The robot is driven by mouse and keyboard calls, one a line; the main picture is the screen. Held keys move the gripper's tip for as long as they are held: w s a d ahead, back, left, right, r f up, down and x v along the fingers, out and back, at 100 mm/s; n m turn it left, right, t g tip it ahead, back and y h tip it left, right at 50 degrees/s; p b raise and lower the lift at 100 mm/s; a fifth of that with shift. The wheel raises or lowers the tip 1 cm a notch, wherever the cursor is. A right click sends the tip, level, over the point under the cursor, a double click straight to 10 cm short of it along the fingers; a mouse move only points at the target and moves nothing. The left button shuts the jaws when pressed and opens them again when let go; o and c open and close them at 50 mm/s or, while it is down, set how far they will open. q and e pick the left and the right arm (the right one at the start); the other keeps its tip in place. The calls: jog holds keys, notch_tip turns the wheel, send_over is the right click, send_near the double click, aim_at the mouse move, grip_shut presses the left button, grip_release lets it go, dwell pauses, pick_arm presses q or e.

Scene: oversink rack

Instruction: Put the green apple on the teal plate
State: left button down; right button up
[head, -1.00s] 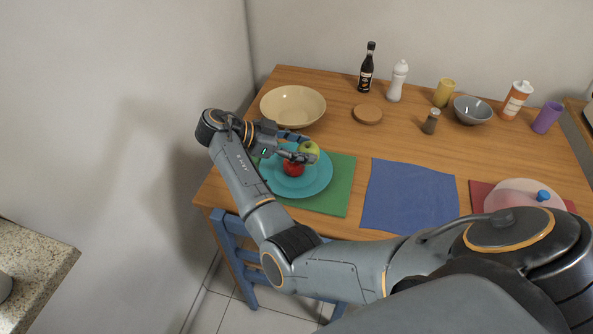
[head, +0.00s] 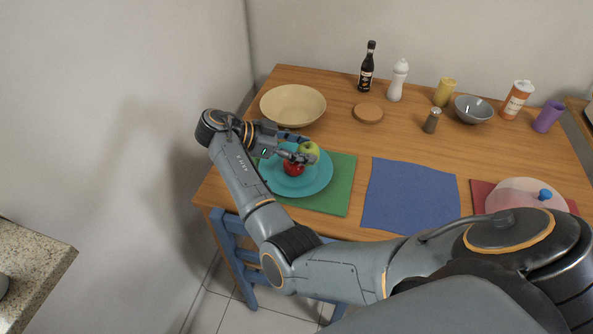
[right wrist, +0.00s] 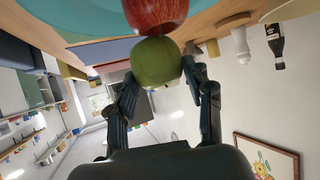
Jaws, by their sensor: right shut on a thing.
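The green apple (head: 310,149) is between the fingers of my right gripper (head: 299,149), over the teal plate (head: 312,182). In the right wrist view the green apple (right wrist: 156,62) sits between the two fingertips of the gripper (right wrist: 158,80). A red apple (head: 293,169) is on the teal plate, close beside the green one; in the right wrist view the red apple (right wrist: 155,14) appears to touch it. The plate lies on a green placemat (head: 338,190). I cannot tell whether the green apple touches the plate. My left gripper is not in view.
A beige bowl (head: 293,105) stands just behind the plate. A blue cloth (head: 410,195) lies to the right. Bottles, a grey bowl (head: 473,109) and a purple cup (head: 548,116) stand along the back. A wall is close on the left.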

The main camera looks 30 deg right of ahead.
jog(key=o, duration=1.3)
jog(key=shift+c, duration=0.2)
